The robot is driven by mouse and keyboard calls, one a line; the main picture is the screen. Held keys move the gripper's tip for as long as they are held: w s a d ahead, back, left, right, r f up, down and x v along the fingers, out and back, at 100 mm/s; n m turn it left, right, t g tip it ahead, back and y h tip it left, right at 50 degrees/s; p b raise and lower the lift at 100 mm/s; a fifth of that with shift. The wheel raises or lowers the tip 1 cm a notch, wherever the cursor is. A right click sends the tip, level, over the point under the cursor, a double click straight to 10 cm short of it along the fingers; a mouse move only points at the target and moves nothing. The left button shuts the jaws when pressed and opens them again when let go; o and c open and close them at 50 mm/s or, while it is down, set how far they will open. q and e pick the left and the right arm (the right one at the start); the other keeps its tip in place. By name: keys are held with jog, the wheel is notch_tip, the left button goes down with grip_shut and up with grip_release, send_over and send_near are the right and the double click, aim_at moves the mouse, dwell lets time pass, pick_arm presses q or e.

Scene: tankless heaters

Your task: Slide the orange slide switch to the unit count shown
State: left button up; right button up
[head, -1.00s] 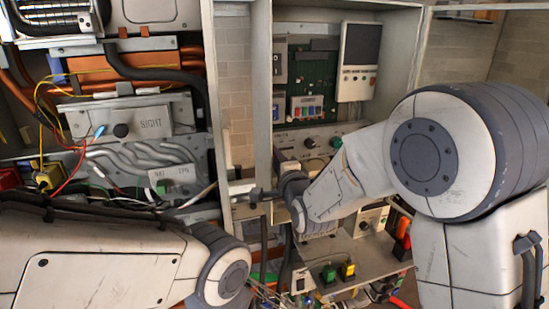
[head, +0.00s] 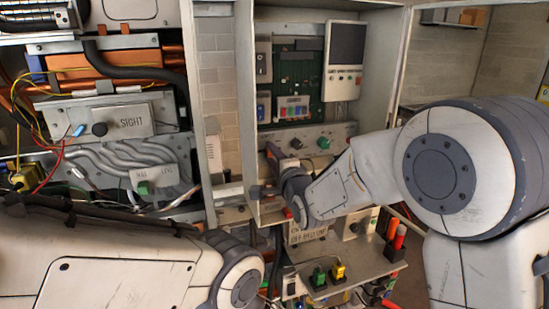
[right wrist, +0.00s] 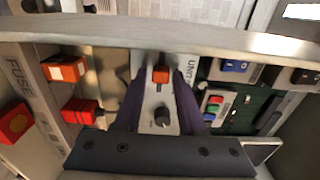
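The orange slide switch (right wrist: 160,75) sits in a slot on a pale panel strip (right wrist: 152,97) marked with partly legible "UNIT" lettering in the right wrist view. A black knob (right wrist: 162,117) is on the same strip, nearer the wrist. My right gripper (right wrist: 159,82) is open, with one dark finger on each side of the switch. I see no clear contact with the switch. In the head view my right gripper (head: 266,172) is in the lower left of the open cabinet, and the switch cannot be made out there. My left gripper is out of view; only its arm shows.
Orange-red switches (right wrist: 66,69) lie left of the fingers, beside a "FUSE" label. Blue and black rockers (right wrist: 234,66) and a coloured button block (right wrist: 213,107) lie to the right. A pale cabinet edge (right wrist: 150,32) crosses above. A controller with a dark screen (head: 344,62) hangs inside the cabinet.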

jog(key=shift+o, duration=0.4)
jog(key=shift+s, duration=0.2)
jog(key=b+v, duration=0.5)
jog(key=v, duration=0.5)
